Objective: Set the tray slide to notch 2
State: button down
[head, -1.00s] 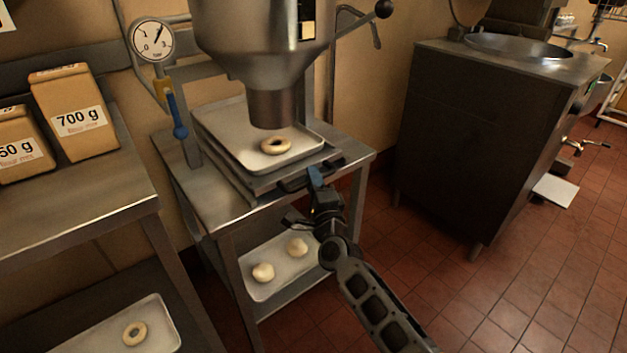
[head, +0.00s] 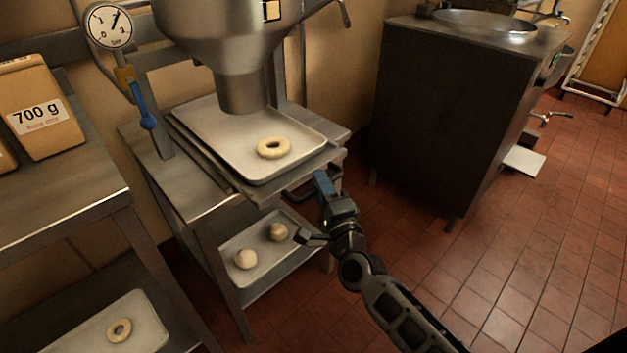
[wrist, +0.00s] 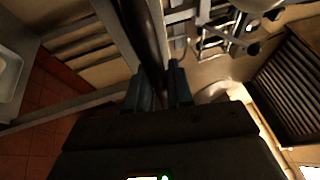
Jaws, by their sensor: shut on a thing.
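The tray slide (head: 250,190) sits on the steel stand under the hopper and juts out past its front edge. It carries a metal tray (head: 215,130) with one dough ring (head: 273,147) on it, in front of the hopper's nozzle (head: 243,95). My gripper (head: 319,180) is at the slide's dark front handle (head: 297,192) and shut on it. In the wrist view, a dark bar, the handle (wrist: 150,45), runs between the two blue-grey fingers (wrist: 158,88). I cannot make out any notch marks.
A gauge (head: 108,26) and a blue-handled lever (head: 142,105) stand left of the hopper. A lower tray (head: 265,270) with two dough balls is below the slide. A dark cabinet (head: 425,110) stands right. Tiled floor (head: 500,270) is clear in front.

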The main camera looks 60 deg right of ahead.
jog(key=shift+f, duration=0.1)
jog(key=c, duration=1.1)
grip_release()
jog(key=v, duration=0.7)
jog(key=shift+s+a+b, duration=0.25)
jog(key=shift+s+b, duration=0.05)
jog(key=s+a+r+n+y+p, duration=0.1)
jog(key=s+a+r+n+y, duration=0.3)
jog(key=s+a+n, duration=0.3)
jog(key=s+a+r+n+g+y+p, duration=0.1)
jog(key=s+a+r+n+y, duration=0.3)
jog(key=n, duration=0.6)
jog(key=s+a+r+n+y+p, duration=0.2)
jog(key=s+a+r+n+y, duration=0.1)
jog(key=s+a+n, duration=0.6)
jog(key=shift+s+a+r+y, duration=0.35)
jog(key=shift+s+r, duration=0.25)
jog(key=shift+s, duration=0.5)
